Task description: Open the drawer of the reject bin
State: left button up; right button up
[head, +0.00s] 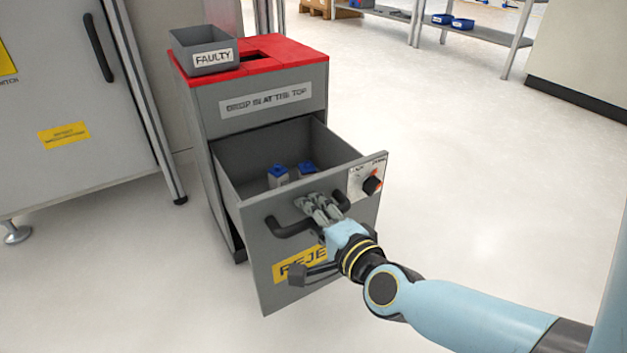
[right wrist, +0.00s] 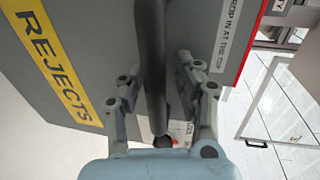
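The reject bin (head: 204,122) is a grey cabinet with a red top. Its drawer (head: 262,268) stands well open, and two blue-capped items (head: 278,175) (head: 308,168) show inside. The drawer's black handle (head: 287,230) crosses its front above a yellow label; in the right wrist view the handle (right wrist: 151,50) runs between my fingers. My right gripper (head: 301,240) is open at the drawer front, one finger above the handle and one below. In the right wrist view my right gripper (right wrist: 160,72) has its fingers spread, with a gap beside the bar. My left gripper is not in view.
A grey FAULTY tray (head: 205,51) sits on the bin's top, beside the slot. A grey cabinet (head: 75,110) stands close on the left. A red-and-black knob (head: 372,185) is on the drawer front. The floor in front and to the right is clear.

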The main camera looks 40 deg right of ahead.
jog(key=shift+o, duration=0.4)
jog(key=shift+f, duration=0.1)
jog(key=shift+s, duration=0.15)
jog(key=shift+s+a, duration=0.1)
jog(key=shift+s, duration=0.2)
jog(key=v, duration=1.1)
jog(key=shift+r, duration=0.25)
